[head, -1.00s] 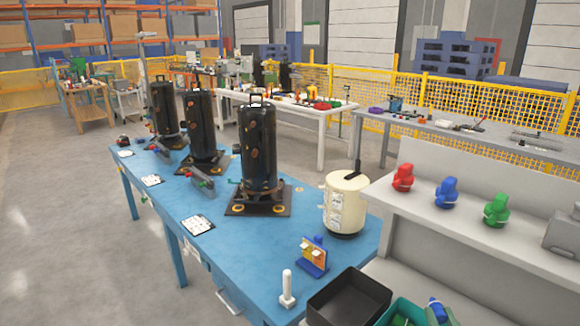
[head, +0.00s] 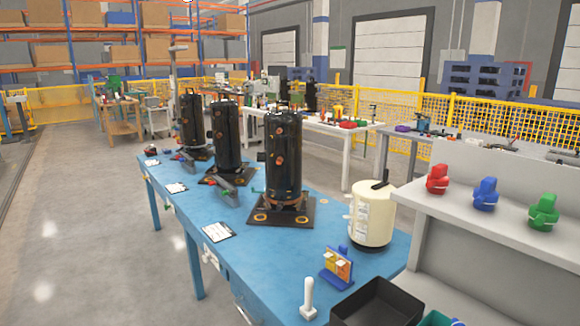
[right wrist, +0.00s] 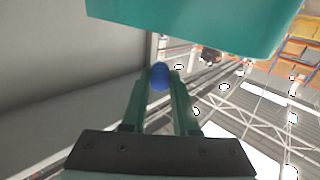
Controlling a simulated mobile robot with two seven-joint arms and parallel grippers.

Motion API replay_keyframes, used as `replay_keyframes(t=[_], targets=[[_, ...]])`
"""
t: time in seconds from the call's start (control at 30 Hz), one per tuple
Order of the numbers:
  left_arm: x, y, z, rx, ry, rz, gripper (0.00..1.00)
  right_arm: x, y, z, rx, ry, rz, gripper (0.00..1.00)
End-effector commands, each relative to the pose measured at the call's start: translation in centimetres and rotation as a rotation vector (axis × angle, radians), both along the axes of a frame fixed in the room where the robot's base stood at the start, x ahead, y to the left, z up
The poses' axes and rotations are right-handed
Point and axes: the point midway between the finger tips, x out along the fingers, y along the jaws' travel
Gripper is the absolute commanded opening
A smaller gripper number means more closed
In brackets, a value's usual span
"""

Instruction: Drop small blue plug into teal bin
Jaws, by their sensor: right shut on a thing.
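The small blue plug (right wrist: 160,76) is between the two green fingertips of my right gripper (right wrist: 157,80) in the right wrist view. The gripper is shut on it. The teal bin (right wrist: 195,28) fills the top of that view, close to the fingertips and apart from the plug in the picture. In the head view only a bit of the teal bin (head: 434,318) shows at the bottom edge, and my right gripper is cut off there. My left gripper is in neither view.
A black bin (head: 375,300) stands beside the teal one. A blue table (head: 240,262) holds black compressors (head: 284,160), a cream tank (head: 372,215) and a white post (head: 308,300). A grey shelf (head: 455,215) carries red, blue and green parts.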

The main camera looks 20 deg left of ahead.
Motion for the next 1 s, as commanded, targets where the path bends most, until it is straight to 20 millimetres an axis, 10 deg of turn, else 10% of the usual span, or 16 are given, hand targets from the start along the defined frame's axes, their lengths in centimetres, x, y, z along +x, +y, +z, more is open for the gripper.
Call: replay_keyframes(t=[0.23, 0.27, 0.57, 1.0], targets=[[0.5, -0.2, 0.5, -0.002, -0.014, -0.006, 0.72, 0.0, 0.0, 0.0, 0.0, -0.001, 0.0, 0.0], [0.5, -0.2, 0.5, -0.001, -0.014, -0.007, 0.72, 0.0, 0.0, 0.0, 0.0, -0.001, 0.0, 0.3], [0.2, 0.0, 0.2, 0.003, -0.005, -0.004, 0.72, 0.0, 0.0, 0.0, 0.0, 0.0, 0.0, 0.63], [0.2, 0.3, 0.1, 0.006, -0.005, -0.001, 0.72, -1.5, -0.3, -0.2, 0.001, 0.002, 0.0, 0.63]])
